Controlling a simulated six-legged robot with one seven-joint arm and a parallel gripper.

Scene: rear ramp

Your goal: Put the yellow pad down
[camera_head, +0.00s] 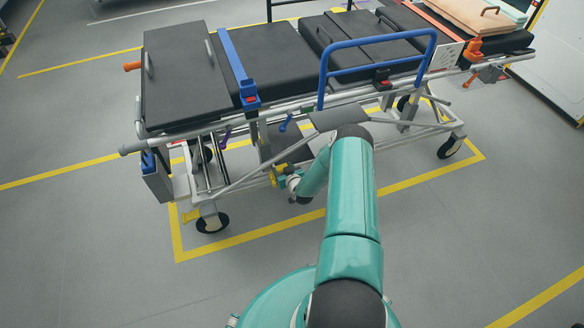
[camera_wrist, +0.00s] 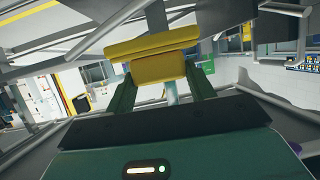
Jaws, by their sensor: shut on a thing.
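The yellow pad (camera_wrist: 152,66) is between the two green fingers of my gripper (camera_wrist: 160,84) in the wrist view. It has a wide upper slab and a block below it, and the fingers are shut on the block's sides. In the head view, the yellow pad (camera_head: 278,172) shows small beside the end of my arm, low among the stretcher's frame tubes. My gripper's fingers are hard to make out there. I cannot tell whether the pad touches the frame.
A wheeled stretcher (camera_head: 268,55) with black cushions, a blue side rail (camera_head: 372,41) and blue straps stands over my gripper. Its silver tubes and wheels are close around. A yellow floor line (camera_head: 255,234) runs in front. The grey floor at left is clear.

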